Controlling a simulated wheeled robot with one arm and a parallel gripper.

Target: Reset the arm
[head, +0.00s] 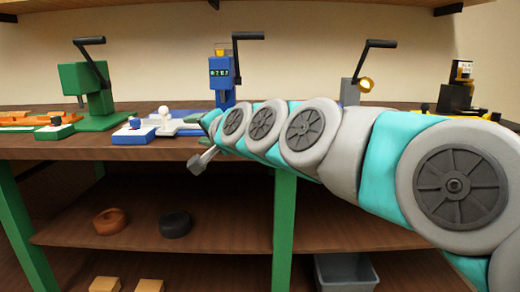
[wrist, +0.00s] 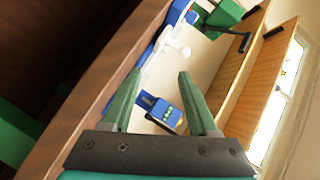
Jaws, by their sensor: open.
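My arm (head: 375,160) reaches in from the right in the head view and ends at the bench's front edge. My gripper (head: 203,140) is partly hidden there behind the last arm link. In the wrist view my gripper (wrist: 157,88) shows two green fingers set wide apart, with nothing between their tips. The wrist view is strongly tilted. The blue press (head: 221,82) with a small display stands behind my gripper on the bench, and it also shows beyond the fingers in the wrist view (wrist: 163,110).
A green lever press (head: 88,85) stands at the left of the bench (head: 150,153). A grey lever press (head: 350,92) and a black and yellow machine (head: 457,92) stand at the right.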

